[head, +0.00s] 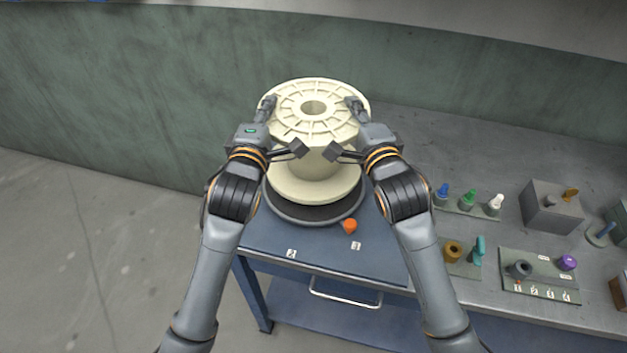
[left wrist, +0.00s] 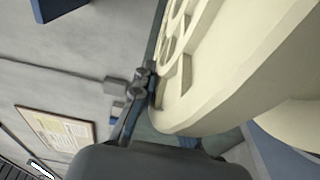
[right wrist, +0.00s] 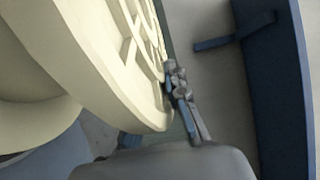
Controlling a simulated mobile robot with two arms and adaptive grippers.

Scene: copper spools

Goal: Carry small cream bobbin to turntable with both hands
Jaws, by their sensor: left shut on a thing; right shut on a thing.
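The small cream bobbin (head: 312,165) stands upright with its ribbed top flange and centre hole facing up. It is over the dark round turntable (head: 322,217) on the blue table; I cannot tell whether it touches it. My left gripper (head: 279,126) is shut on the left side of the top flange, and my right gripper (head: 344,128) is shut on the right side. The flange also fills much of the left wrist view (left wrist: 235,70) and the right wrist view (right wrist: 85,70). The far side of the turntable is hidden by the bobbin.
An orange knob (head: 349,226) sits at the turntable's front edge. To the right, the grey bench (head: 430,150) holds blue, green and white pegs, a grey block (head: 550,207) and a plate (head: 541,284) with small parts. A drawer handle (head: 345,298) is at the front.

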